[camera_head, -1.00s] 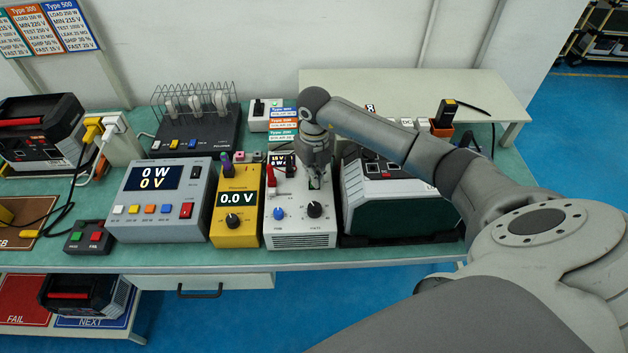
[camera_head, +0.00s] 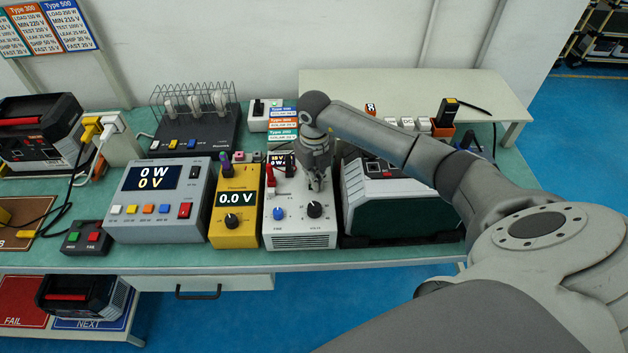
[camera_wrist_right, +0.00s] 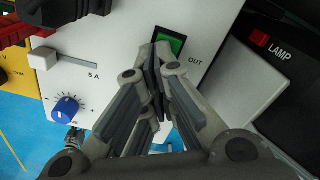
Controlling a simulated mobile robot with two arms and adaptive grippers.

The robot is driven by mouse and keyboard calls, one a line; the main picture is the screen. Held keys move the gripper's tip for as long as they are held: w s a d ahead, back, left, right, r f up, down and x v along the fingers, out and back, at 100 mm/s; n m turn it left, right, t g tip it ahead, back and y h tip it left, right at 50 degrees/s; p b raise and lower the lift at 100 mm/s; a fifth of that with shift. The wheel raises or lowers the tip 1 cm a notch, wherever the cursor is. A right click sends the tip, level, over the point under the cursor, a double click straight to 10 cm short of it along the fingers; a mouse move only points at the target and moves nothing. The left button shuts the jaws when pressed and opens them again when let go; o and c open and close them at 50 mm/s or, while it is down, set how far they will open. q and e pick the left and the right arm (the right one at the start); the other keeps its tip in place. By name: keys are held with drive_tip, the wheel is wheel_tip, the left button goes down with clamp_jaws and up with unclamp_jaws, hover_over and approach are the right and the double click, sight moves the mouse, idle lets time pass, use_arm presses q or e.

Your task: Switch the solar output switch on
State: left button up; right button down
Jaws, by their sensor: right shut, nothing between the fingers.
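The solar output switch is a green rocker (camera_wrist_right: 172,42) beside the word OUT on the white supply unit, in the right wrist view. The white supply unit (camera_head: 300,228) stands mid-bench in the head view and has a small display at its back, a blue knob and a black knob. My right gripper (camera_wrist_right: 155,66) is shut and empty, its fingertips pointing down at the panel close to the switch. I cannot tell whether they touch it. In the head view my right gripper (camera_head: 316,186) hides the switch. My left gripper is not in view.
A yellow meter (camera_head: 236,196) reading 0.0 V and a grey load unit (camera_head: 150,225) reading 0 W and 0 V stand to the left. A dark green-fronted device (camera_head: 400,215) stands close on the right. The white unit also has a slider (camera_wrist_right: 42,58) marked 5 A.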

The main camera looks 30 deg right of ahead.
drive_tip(key=shift+f, duration=0.2)
drive_tip(key=shift+s+r, duration=0.1)
drive_tip(key=shift+r, duration=0.05)
drive_tip(key=shift+w+r+p, duration=0.2)
drive_tip(key=shift+r+p, duration=0.5)
drive_tip(key=shift+r, duration=0.15)
drive_tip(key=shift+r+p, duration=1.6)
drive_tip(key=shift+r, duration=0.95)
drive_tip(key=shift+s, duration=0.1)
